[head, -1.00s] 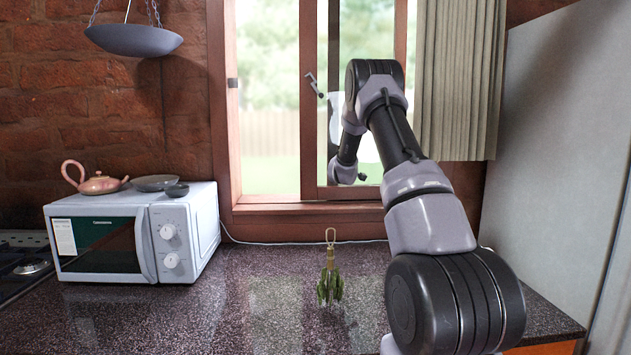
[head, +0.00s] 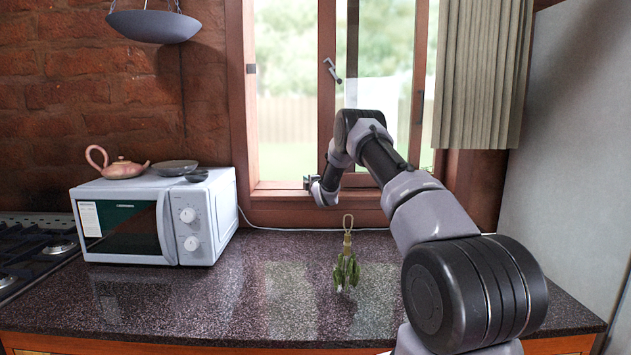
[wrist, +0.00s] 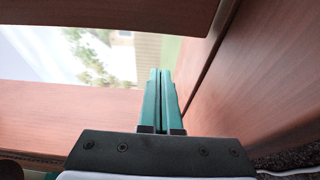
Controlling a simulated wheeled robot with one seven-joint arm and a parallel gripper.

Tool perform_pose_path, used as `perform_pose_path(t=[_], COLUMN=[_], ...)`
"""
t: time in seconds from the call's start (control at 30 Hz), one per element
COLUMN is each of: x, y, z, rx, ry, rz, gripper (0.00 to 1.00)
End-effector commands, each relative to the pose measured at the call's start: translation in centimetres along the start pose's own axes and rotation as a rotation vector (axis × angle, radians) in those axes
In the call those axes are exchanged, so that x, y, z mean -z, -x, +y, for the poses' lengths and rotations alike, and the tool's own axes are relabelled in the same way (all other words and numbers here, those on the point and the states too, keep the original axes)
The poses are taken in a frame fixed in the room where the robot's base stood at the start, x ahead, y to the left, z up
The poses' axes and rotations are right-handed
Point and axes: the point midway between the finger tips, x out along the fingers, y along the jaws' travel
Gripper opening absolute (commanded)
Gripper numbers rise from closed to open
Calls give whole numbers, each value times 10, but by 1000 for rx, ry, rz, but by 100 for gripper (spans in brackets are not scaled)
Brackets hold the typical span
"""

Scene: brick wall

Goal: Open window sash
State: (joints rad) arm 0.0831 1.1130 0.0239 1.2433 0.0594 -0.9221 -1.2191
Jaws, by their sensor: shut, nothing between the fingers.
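The window sash (head: 326,95) is a reddish-brown wooden frame with a metal handle (head: 332,70) on its left stile. Clear space or glass lies to its left; I cannot tell which. My gripper (head: 312,183) is low at the window, by the sill near the sash's lower left corner. In the wrist view my gripper's two green fingers (wrist: 160,100) are shut together with nothing between them. Their tips point at the bright opening, beside a wooden face (wrist: 245,75) on the right. Whether they touch the wood is unclear.
A white microwave (head: 150,215) with a teapot (head: 118,167) on top stands left on the dark counter (head: 250,290). A pleated curtain (head: 483,70) and a pale panel (head: 570,140) are at right.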

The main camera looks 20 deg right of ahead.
Motion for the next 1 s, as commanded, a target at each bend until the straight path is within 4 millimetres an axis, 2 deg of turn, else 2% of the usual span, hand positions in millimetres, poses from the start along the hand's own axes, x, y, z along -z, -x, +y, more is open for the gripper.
perform_pose_path(t=[0.07,0.1,0.2,0.33,0.83,1.0], x=[-2,-13,-25,-34,-42,-66], y=[-9,-4,0,4,7,15], z=[0,0,1,1,0,1], rx=[-1,1,-1,0,0,-1], ry=[0,0,0,0,0,2], rz=[-2,-5,-5,-2,-2,-5], gripper=[0,0,0,0,0,0])
